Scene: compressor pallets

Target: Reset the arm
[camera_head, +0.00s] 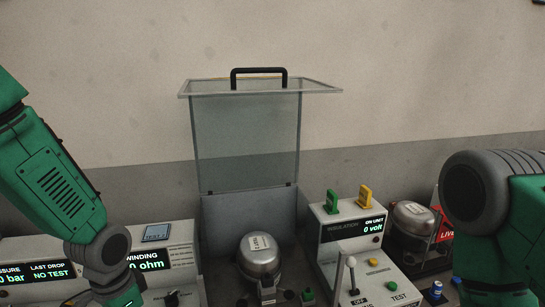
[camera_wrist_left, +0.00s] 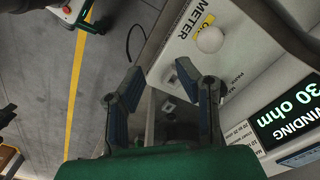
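My left arm (camera_head: 60,190) comes in from the left in the head view, green with dark joints, and reaches down past the bottom edge over the left test panel. Its gripper is out of that view. In the left wrist view my left gripper (camera_wrist_left: 158,75) has its two fingers apart with nothing between them. They are beside a white meter box (camera_wrist_left: 195,55) with a round white knob (camera_wrist_left: 210,39). My right arm (camera_head: 495,215) shows at the right edge of the head view; its gripper is not seen.
A clear hinged cover (camera_head: 245,140) with a black handle stands raised behind a silver compressor (camera_head: 260,260). An insulation tester (camera_head: 350,240) with a lever stands right of it. Another compressor (camera_head: 412,222) sits beside a red sign. Open floor (camera_wrist_left: 110,60) shows below the left gripper.

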